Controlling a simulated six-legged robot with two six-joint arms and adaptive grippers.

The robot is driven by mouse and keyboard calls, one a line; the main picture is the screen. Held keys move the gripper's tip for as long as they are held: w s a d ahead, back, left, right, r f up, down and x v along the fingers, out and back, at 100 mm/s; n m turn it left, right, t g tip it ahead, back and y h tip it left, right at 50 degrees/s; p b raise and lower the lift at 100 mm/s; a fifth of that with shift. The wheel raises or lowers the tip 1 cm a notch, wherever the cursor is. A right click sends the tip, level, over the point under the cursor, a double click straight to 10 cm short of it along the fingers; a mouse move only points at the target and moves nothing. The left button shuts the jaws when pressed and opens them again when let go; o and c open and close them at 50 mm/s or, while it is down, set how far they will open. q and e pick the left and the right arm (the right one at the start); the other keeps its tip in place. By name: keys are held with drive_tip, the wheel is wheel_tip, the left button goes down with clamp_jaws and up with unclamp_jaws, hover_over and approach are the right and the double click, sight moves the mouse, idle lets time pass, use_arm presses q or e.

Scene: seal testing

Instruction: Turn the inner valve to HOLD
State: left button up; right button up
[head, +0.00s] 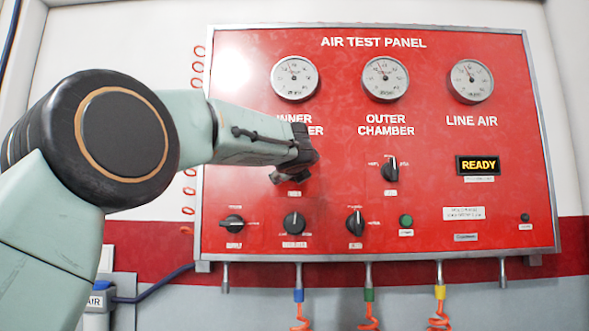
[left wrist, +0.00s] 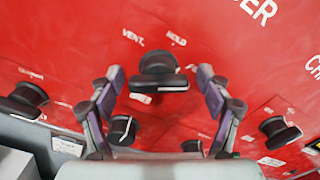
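The inner valve is a black knob (left wrist: 158,72) on the red air test panel (head: 450,140), below the words VENT and HOLD in the left wrist view. Its grip bar lies roughly level across that picture; which label it points to I cannot tell. My left gripper (left wrist: 160,78) is open, with one finger on each side of the knob and a visible gap to each. In the head view my left gripper (head: 289,172) is in front of the panel under the inner chamber label and hides most of this knob. My right gripper is not in view.
The outer valve knob (head: 390,169) is to the right. A lower row holds the supply knob (head: 232,224), two more black knobs (head: 294,223) (head: 356,222) and a green button (head: 406,220). Three gauges sit above. A display (head: 478,165) reads READY. Orange hoses hang below.

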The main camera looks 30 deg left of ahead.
use_arm(q)
drive_tip(key=shift+a, duration=0.15)
drive_tip(key=c, duration=1)
drive_tip(key=shift+c, duration=0.2)
drive_tip(key=shift+n, duration=0.4)
drive_tip(key=n+b, duration=0.3)
drive_tip(key=n, duration=0.1)
drive_tip(key=shift+f+n, duration=0.1)
drive_tip(key=shift+n, duration=0.2)
drive_tip(key=n+b, duration=0.1)
drive_tip(key=n, duration=0.2)
drive_tip(key=shift+n+b, duration=0.65)
drive_tip(key=shift+n, duration=1.05)
